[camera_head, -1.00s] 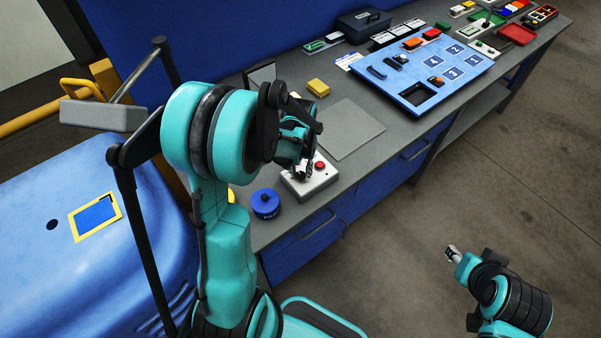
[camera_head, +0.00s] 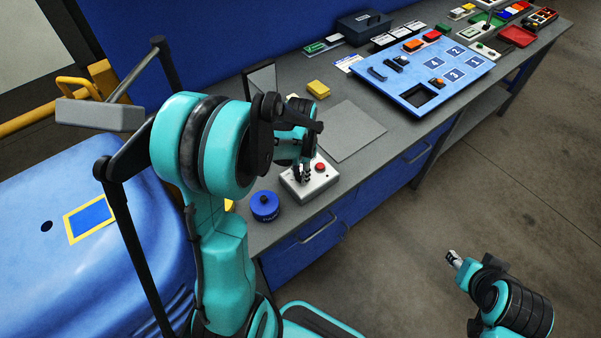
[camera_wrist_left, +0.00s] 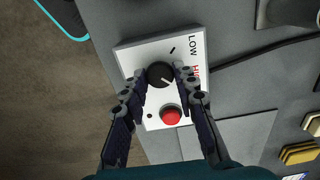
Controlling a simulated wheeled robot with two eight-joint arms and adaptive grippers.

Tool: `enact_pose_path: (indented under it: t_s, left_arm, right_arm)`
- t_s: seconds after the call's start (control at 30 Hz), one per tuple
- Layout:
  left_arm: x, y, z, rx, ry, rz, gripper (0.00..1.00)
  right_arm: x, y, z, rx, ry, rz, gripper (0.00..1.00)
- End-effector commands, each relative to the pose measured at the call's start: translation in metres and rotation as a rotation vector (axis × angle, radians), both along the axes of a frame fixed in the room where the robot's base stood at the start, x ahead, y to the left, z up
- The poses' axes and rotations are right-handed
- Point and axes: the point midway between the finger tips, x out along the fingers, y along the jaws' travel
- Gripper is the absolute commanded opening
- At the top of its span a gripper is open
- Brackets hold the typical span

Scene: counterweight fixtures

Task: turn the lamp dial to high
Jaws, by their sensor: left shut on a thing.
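The lamp dial is a round black knob (camera_wrist_left: 157,70) with a white pointer line, on a pale control box (camera_head: 318,184). In the left wrist view its pointer slants toward the lower right, away from the tick by the black LOW mark (camera_wrist_left: 193,44). The red HIGH mark (camera_wrist_left: 196,71) is partly hidden by a finger. My left gripper (camera_wrist_left: 160,75) is shut on the knob, a finger on each side; in the head view it reaches down onto the box. A red button (camera_wrist_left: 171,116) sits beside the knob. My right gripper (camera_head: 453,258) is over the floor, away from the bench, too small to read.
A blue round canister (camera_head: 265,205) stands left of the box. A grey plate (camera_head: 350,132) and a yellow block (camera_head: 318,89) lie behind it. A blue numbered board (camera_head: 408,92) is farther along the bench. A black cable (camera_wrist_left: 260,50) runs from the box.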

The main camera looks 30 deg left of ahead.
Motion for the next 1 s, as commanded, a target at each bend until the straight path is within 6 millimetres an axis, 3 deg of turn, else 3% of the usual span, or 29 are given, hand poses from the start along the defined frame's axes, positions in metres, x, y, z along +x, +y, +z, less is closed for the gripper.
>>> enact_pose_path:
  t_s: [0.47,0.5,0.57,0.87,1.0]
  left_arm:
    - [0.000,0.000,0.000,0.001,0.000,-0.013,0.00]
    - [0.000,0.000,0.000,0.001,0.000,-0.013,0.36]
    - [0.000,0.000,0.000,0.001,0.000,-0.012,0.49]
    - [0.000,0.000,0.001,0.000,0.000,-0.012,0.49]
    - [0.000,0.000,0.013,0.000,0.000,-0.012,0.49]
  right_arm:
    - [0.000,0.000,0.000,0.000,0.000,0.000,0.40]
    - [0.000,0.000,0.000,0.000,0.000,0.000,0.40]
    - [0.000,0.000,0.000,0.000,0.000,0.000,0.40]
    - [0.000,0.000,0.000,0.000,0.000,0.000,0.40]
    - [0.000,0.000,0.000,0.000,0.000,0.000,0.40]
